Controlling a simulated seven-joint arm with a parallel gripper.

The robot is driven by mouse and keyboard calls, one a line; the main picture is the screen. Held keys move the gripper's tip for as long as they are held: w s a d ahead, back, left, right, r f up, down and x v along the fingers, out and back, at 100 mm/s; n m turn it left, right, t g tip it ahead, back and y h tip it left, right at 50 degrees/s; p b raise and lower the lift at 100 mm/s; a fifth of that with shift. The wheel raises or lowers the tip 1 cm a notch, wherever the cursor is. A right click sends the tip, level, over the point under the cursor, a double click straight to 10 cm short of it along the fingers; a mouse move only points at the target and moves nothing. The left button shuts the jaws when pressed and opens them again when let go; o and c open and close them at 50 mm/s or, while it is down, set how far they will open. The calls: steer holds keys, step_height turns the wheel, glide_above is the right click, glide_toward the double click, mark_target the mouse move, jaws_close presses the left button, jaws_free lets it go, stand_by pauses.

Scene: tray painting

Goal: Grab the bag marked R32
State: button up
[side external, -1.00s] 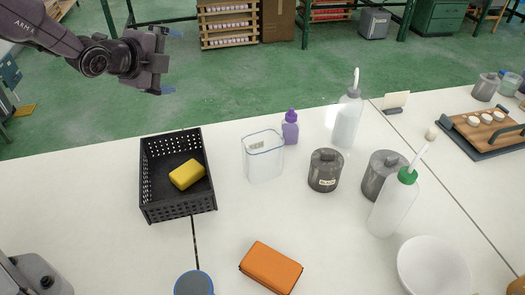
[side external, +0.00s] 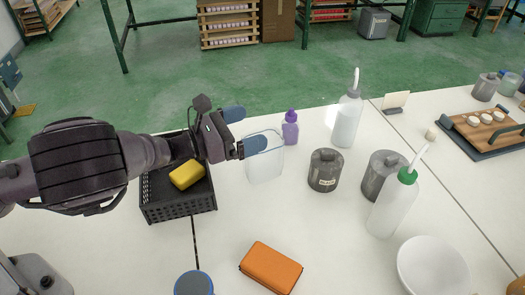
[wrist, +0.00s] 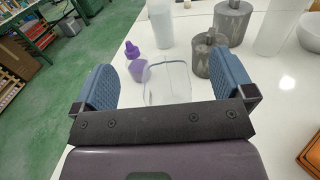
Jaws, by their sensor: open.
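I cannot make out a bag marked R32 in any view. A clear, open-topped container (side external: 265,167) stands on the table; it also shows in the wrist view (wrist: 168,88). Its label is not readable now, and part of its rim is hidden by a finger in the side view. My gripper (side external: 245,130) is open, with its blue fingertips apart at the container's near-left top. In the wrist view my gripper (wrist: 165,75) has the container between and beyond its fingers. Nothing is held. I cannot tell whether a finger touches the rim.
A black basket (side external: 178,208) with a yellow block (side external: 187,174) is left, partly behind my arm. A purple bottle (side external: 290,130), grey canisters (side external: 325,170) and squeeze bottles (side external: 346,122) stand close right. An orange case (side external: 270,268) lies in front. Table between is bare.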

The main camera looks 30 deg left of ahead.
glide_toward(279, 133)
steer(key=x, duration=0.5)
steer(key=shift+r, duration=0.1)
steer(key=c, duration=1)
